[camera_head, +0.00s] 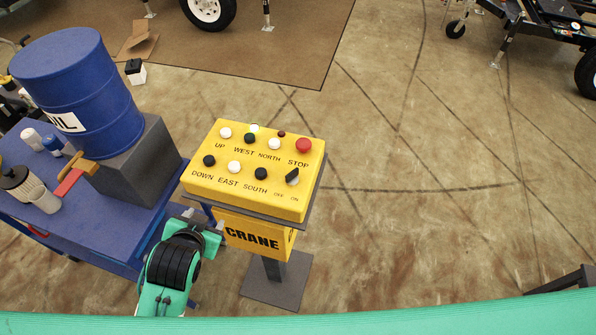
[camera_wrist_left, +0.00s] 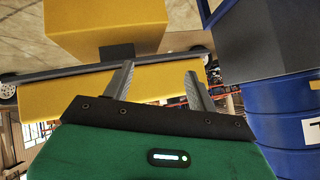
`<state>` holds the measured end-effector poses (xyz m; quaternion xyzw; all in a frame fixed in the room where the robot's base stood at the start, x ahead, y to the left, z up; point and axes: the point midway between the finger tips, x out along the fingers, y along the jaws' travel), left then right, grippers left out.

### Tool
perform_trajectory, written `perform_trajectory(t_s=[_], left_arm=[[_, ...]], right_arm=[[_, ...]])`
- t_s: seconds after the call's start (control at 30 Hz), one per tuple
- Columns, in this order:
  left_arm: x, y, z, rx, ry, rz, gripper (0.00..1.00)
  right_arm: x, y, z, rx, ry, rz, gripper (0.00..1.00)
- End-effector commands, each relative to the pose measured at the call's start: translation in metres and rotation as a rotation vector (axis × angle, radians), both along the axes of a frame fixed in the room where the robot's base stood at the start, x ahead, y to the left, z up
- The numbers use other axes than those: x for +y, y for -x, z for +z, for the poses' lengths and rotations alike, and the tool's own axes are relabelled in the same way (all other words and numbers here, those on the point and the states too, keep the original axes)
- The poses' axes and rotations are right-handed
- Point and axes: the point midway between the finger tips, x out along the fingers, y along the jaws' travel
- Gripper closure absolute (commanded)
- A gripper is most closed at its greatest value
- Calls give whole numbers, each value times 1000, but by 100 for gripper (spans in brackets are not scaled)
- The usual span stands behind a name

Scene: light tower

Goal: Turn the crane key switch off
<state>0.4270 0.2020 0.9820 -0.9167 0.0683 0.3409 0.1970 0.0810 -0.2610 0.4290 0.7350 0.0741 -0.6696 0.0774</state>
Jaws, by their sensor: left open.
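The yellow crane control box (camera_head: 215,181) stands on a grey post, with labelled round buttons on its sloped top. The black key switch (camera_head: 292,177) is at the box's right end, above the OFF and ON labels. Its knob looks slanted, but I cannot tell which label it points to. My left gripper (camera_head: 204,219) is open and empty, low beside the box's left front, well away from the switch. In the left wrist view its two fingers (camera_wrist_left: 160,76) are apart in front of yellow surfaces; the switch does not show there. My right gripper is out of view.
A blue table (camera_head: 120,225) at left holds a blue oil barrel (camera_head: 75,85) on a grey block (camera_head: 145,165), bottles (camera_head: 28,189) and a red-and-yellow tool (camera_head: 72,178). The floor right of the box is clear. Wheeled equipment stands at the back.

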Motion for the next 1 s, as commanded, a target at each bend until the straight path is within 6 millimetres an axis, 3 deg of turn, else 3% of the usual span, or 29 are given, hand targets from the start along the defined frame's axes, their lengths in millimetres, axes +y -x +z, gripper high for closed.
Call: perform_trajectory(t_s=[0.03, 0.27, 0.4, 0.5, 0.6, 0.73, 0.87, 1.0], left_arm=[[-6, -18, 25, -93, -29, -29, 42], [-40, -78, 116, -488, -185, -166, 42], [-78, -106, 188, -810, -336, -285, 42], [-114, -113, 242, -1062, -467, -381, 42], [-153, -106, 289, -1313, -607, -479, 42], [-206, -82, 334, -1636, -801, -613, 42], [-257, -48, 355, -1953, -1006, -758, 42], [-303, -10, 351, -2283, -1235, -932, 42]], right_arm=[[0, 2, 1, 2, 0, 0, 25], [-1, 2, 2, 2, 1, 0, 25], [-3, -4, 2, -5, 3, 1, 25], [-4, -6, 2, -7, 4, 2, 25], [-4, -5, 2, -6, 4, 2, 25], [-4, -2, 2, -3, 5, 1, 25], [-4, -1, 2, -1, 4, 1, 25], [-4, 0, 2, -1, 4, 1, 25]])
